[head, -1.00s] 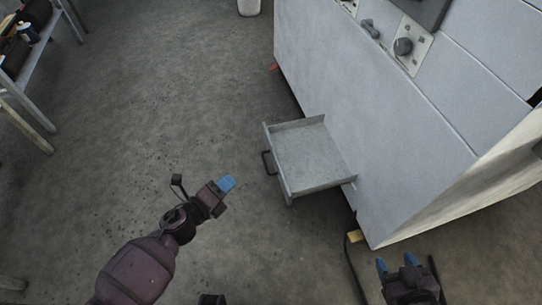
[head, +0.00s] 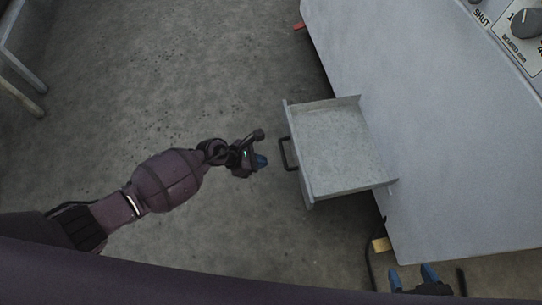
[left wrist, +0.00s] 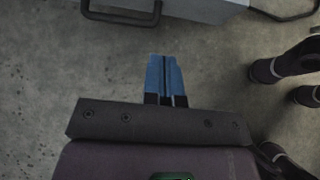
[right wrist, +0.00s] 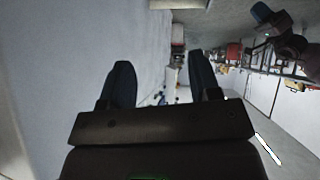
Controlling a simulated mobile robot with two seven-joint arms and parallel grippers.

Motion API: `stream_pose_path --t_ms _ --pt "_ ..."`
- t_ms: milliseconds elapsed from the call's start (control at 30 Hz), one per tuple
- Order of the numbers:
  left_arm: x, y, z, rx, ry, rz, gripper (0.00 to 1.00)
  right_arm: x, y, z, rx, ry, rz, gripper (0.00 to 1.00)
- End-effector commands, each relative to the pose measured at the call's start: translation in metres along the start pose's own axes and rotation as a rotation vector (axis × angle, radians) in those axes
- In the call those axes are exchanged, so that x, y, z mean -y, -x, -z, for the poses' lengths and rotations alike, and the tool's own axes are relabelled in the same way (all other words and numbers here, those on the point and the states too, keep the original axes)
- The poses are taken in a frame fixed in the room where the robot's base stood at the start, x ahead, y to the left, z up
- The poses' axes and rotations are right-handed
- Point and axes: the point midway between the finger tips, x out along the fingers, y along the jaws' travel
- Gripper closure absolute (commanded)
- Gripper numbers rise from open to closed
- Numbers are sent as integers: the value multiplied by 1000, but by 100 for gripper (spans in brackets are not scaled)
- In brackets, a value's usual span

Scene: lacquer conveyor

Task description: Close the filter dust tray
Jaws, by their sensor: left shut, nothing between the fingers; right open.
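The dust tray (head: 345,150) is a grey metal drawer pulled out of the low side of the big light-grey machine (head: 385,90). It looks empty. Its black bar handle (head: 286,153) is on the front face, toward the left. My left gripper (head: 261,161) is shut and empty, a short gap left of the handle. In the left wrist view the shut blue fingers (left wrist: 164,75) point toward the handle (left wrist: 122,14) and tray front, apart from both. My right gripper (head: 414,278) is open and empty at the bottom right, near the machine; its fingers (right wrist: 160,85) are spread in the right wrist view.
A yellow block (head: 381,245) and a dark cable lie by the machine's lower corner, between tray and right gripper. A metal bench (head: 20,65) stands at the far upper left. The concrete floor left of the tray is clear.

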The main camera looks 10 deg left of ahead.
Motion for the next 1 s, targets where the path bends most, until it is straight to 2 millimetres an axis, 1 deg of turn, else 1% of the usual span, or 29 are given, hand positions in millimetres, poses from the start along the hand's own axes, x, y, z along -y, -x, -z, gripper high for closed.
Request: stream_pose_path --t_ms 33,133,300,500,600,700,833,1000 --pt "3 -11 3 0 6 5 100 2 -1 -7 15 6 4 43" --pt "5 -29 5 0 10 8 100 4 -2 -14 24 18 9 43" --pt "5 -60 5 2 13 7 100 3 -5 -4 -36 7 0 43" --pt "6 -94 5 1 13 7 100 1 -7 -8 -82 -22 -10 43" --pt "3 -102 -10 4 7 3 100 0 -6 -6 -95 -26 -13 43" --pt "2 -109 -18 4 7 3 100 0 -6 -6 -103 -30 -14 43" --pt "2 -115 -24 3 6 2 100 -1 -6 -6 -109 -33 -16 43" --pt "1 -117 -28 3 6 1 100 -1 -6 -5 -112 -34 -16 43"
